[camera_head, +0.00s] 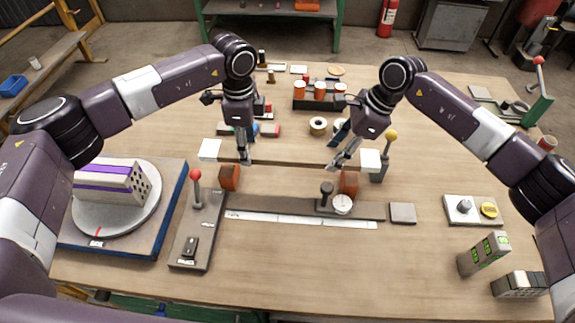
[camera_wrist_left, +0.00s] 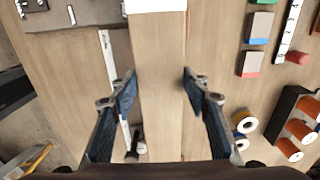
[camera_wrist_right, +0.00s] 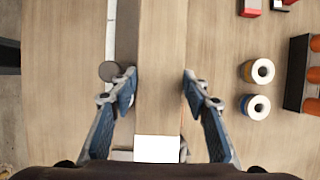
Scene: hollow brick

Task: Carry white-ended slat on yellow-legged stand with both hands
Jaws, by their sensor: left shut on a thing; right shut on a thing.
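The wooden slat with white ends lies crosswise in the head view, its left white end (camera_head: 209,150) and right white end (camera_head: 371,160) both showing. My left gripper (camera_head: 246,161) is shut on it just inside the left end. My right gripper (camera_head: 338,166) is shut on it just inside the right end. The slat (camera_wrist_left: 160,75) runs between the left fingers in the left wrist view; the slat (camera_wrist_right: 160,95) also runs between the right fingers. It looks roughly level behind two orange-brown blocks (camera_head: 229,177); its height is unclear. A yellow-legged stand (camera_head: 45,55) is at upper left.
A turntable (camera_head: 100,222) bearing a hollow brick is at left. A red-knobbed lever (camera_head: 196,176) and a dial gauge (camera_head: 342,204) on a long bar are in front. A yellow-knobbed lever (camera_head: 391,136) stands by the right end.

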